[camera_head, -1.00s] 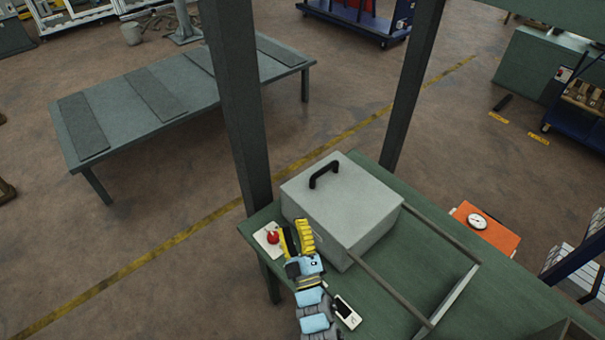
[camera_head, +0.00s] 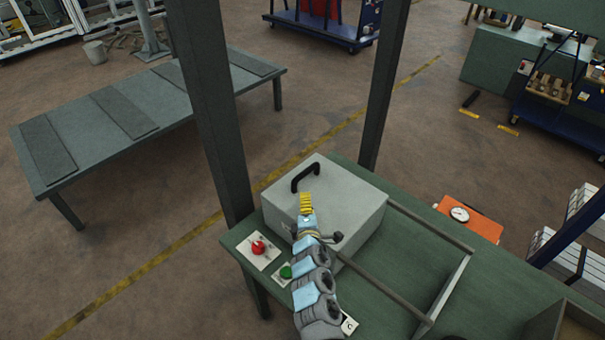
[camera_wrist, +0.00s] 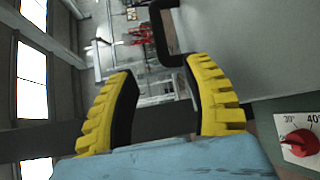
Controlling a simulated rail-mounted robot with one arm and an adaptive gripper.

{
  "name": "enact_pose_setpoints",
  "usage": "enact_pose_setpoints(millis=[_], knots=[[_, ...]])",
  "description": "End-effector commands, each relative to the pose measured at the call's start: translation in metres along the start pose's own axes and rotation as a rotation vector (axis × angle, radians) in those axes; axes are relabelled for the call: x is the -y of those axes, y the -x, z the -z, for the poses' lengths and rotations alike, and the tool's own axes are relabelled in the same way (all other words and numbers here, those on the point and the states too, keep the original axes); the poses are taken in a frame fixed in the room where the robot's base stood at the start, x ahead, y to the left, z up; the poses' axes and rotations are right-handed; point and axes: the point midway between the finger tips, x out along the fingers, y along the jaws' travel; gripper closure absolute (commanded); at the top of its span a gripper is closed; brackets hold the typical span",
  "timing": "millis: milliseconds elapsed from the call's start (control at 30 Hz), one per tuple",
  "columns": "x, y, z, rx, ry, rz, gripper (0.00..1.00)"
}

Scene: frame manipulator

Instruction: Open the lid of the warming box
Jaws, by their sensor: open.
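The warming box (camera_head: 350,215) is a grey box with a shut lid (camera_head: 330,185), standing on a green table. A black arched handle (camera_head: 304,177) stands on the lid's far left part; it also shows in the wrist view (camera_wrist: 178,58), above and between the fingers. My gripper (camera_head: 306,200) has yellow ribbed fingers and is over the box's left side, just nearer than the handle. In the wrist view my gripper (camera_wrist: 165,95) is open with nothing between its fingers. The handle appears apart from the fingers.
A red knob (camera_head: 258,247) on a white plate and a green button (camera_head: 286,271) sit on the table (camera_head: 400,315) left of my arm. Two grey rails (camera_head: 385,285) run right from the box. Dark upright posts (camera_head: 212,120) stand behind. An orange case (camera_head: 470,222) is at right.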

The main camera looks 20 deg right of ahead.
Motion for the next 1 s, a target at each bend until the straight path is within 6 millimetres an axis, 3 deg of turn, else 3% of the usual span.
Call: enact_pose_setpoints(millis=[1000], knots=[[0.000,-0.077,0.001,-0.002,-0.003,-0.003,0.50]])
